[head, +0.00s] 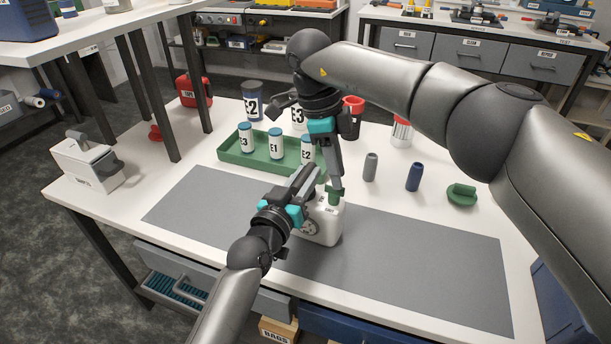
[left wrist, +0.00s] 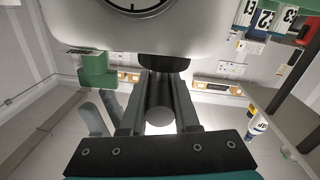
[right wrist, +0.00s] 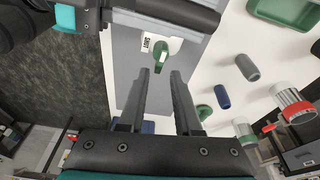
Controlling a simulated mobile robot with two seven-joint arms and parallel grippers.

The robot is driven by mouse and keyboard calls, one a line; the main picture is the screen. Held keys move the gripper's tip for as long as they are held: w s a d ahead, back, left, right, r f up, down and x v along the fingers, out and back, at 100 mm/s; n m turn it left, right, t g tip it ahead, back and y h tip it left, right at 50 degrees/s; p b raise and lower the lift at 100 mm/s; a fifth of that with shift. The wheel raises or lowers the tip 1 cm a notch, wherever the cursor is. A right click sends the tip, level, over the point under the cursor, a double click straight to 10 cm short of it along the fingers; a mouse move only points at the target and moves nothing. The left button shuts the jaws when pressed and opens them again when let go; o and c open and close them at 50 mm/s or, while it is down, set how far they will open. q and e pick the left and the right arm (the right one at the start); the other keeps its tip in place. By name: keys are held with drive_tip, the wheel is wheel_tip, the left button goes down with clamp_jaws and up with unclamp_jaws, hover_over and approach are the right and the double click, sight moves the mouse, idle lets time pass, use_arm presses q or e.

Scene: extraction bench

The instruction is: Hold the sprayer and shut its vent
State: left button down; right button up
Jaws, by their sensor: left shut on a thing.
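The white sprayer (head: 325,226) is at the middle of the bench over the grey mat, with a round gauge (left wrist: 138,4) on its face. My left gripper (head: 309,172) is shut on the sprayer's dark grey handle (left wrist: 160,100). The green vent (head: 333,195) is on top of the sprayer; it also shows in the left wrist view (left wrist: 97,68) and right wrist view (right wrist: 161,52). A "SHUT" label (right wrist: 146,44) is beside it. My right gripper (right wrist: 161,72) is open, pointing down, with the vent just beyond and between its fingertips. I cannot tell whether they touch.
A green tray (head: 232,152) holding labelled bottles stands behind the sprayer. A grey cylinder (head: 370,167), a blue cylinder (head: 414,177) and a green handled piece (head: 462,195) stand to the right. The grey mat (head: 430,260) is clear on both sides.

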sight(313, 213)
drive_tip(key=shift+m+g, duration=0.3)
drive_tip(key=shift+m, duration=0.9)
wheel_tip(313, 213, down, 5)
drive_tip(key=shift+f, duration=0.1)
clamp_jaws()
